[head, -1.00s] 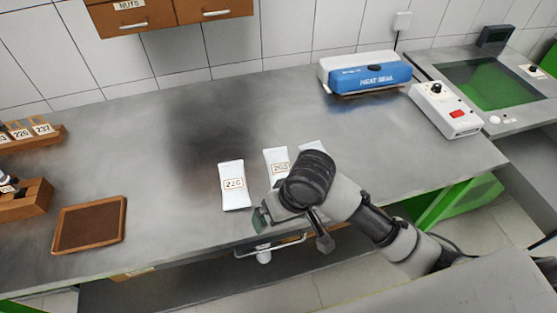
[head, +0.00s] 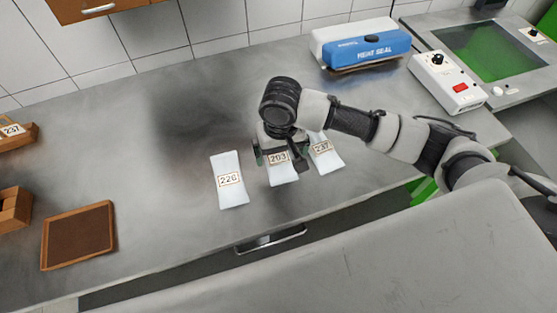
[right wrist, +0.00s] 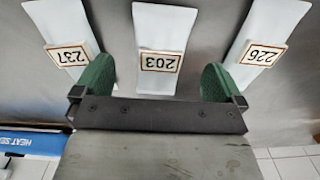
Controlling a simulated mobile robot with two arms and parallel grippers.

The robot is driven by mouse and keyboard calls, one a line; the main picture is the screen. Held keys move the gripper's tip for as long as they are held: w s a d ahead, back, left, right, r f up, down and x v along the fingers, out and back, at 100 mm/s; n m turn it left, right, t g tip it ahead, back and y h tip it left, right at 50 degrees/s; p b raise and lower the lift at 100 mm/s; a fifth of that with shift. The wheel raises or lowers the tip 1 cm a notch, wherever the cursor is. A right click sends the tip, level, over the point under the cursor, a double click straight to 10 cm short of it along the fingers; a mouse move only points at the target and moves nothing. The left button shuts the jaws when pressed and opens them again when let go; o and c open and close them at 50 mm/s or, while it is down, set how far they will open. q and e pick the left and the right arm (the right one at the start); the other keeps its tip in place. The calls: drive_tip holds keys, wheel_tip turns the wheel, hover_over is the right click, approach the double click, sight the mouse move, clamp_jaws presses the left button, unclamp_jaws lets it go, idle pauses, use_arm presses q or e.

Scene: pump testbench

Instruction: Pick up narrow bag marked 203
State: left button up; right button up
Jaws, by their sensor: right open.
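The narrow white bag marked 203 (head: 283,174) lies on the grey bench between two similar bags, 226 (head: 229,181) and 237 (head: 324,153). My right gripper (head: 278,155) is over the upper part of bag 203 and hides it in the head view. In the right wrist view, bag 203 (right wrist: 160,50) lies centred between the two green fingers of the open right gripper (right wrist: 158,82), with its label upside down. Bags 237 (right wrist: 62,40) and 226 (right wrist: 266,40) lie outside the fingers. My left gripper does not show.
A blue and white heat sealer (head: 366,46) stands at the back. A white control box (head: 446,82) with a red switch is to its right. A brown tray (head: 78,236) lies at the left. The bench between tray and bags is clear.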

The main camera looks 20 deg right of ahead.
sight(279, 160)
drive_tip(key=f, duration=0.2)
drive_tip(key=w+f, duration=0.1)
drive_tip(key=f, duration=0.2)
drive_tip(key=shift+w+f+p, duration=0.1)
drive_tip(key=shift+f+p, duration=0.05)
drive_tip(key=shift+p, duration=0.2)
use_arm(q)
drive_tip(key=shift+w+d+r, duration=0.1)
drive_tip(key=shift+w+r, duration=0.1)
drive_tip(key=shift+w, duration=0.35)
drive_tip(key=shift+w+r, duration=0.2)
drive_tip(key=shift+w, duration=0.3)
use_arm(e)
drive_tip(key=c, duration=0.7)
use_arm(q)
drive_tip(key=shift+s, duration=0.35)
use_arm(e)
drive_tip(key=c, duration=0.4)
